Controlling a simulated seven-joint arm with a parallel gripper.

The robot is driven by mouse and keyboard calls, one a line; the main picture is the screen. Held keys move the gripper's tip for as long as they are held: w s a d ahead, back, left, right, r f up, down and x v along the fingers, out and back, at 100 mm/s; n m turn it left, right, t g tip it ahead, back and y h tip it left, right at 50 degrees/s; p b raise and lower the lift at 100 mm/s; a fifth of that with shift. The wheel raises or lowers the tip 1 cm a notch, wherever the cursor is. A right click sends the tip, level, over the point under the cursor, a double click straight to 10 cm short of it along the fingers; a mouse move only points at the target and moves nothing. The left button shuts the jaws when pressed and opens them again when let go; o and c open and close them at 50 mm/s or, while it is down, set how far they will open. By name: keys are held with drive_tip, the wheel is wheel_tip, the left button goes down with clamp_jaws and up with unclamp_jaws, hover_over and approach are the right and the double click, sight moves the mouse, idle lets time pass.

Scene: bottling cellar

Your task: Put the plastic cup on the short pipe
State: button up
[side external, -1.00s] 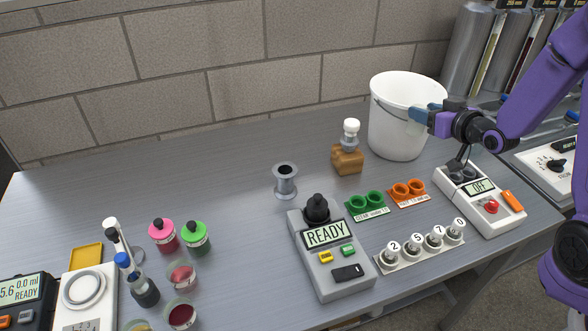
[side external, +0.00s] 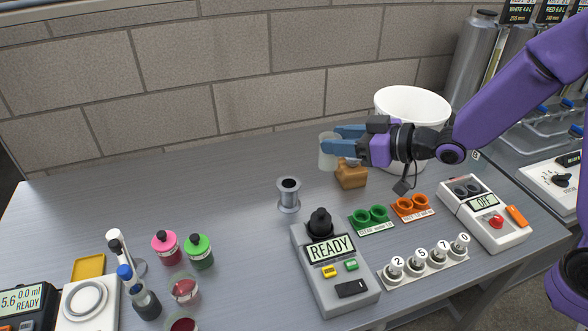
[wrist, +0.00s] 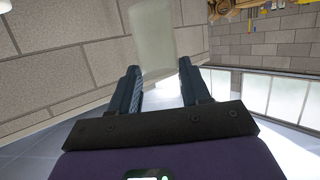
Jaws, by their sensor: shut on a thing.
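The plastic cup (side external: 327,152) is pale, translucent and whitish. My gripper (side external: 337,147) is shut on it and holds it in the air near the wooden block. In the wrist view the cup (wrist: 153,38) stands between the two blue fingers (wrist: 158,88). The short pipe (side external: 288,195) is a grey, flanged, spool-like piece with a dark open top. It stands upright on the table, to the left of and nearer the camera than my gripper. The pipe does not show in the wrist view.
A wooden block (side external: 351,174) is just below my gripper, its top partly hidden. A white bucket (side external: 412,102) stands behind my wrist. Clear table surrounds the pipe's left side.

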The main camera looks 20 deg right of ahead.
drive_tip(key=shift+w+a+f, duration=0.9)
drive_tip(key=shift+w+f, duration=0.85)
drive_tip(key=shift+f, duration=0.25)
drive_tip(key=shift+w+a+f, duration=0.95)
drive_tip(key=shift+w+f, duration=0.75)
drive_tip(key=shift+f, duration=0.3)
drive_tip(key=shift+w+a+f, duration=0.9)
drive_tip(key=shift+w+f, duration=0.85)
drive_tip(key=shift+f, duration=0.25)
drive_tip(key=shift+f, duration=0.1)
drive_tip(key=o, duration=1.1)
drive_tip(key=shift+c, duration=0.2)
drive_tip(key=v, duration=1.2)
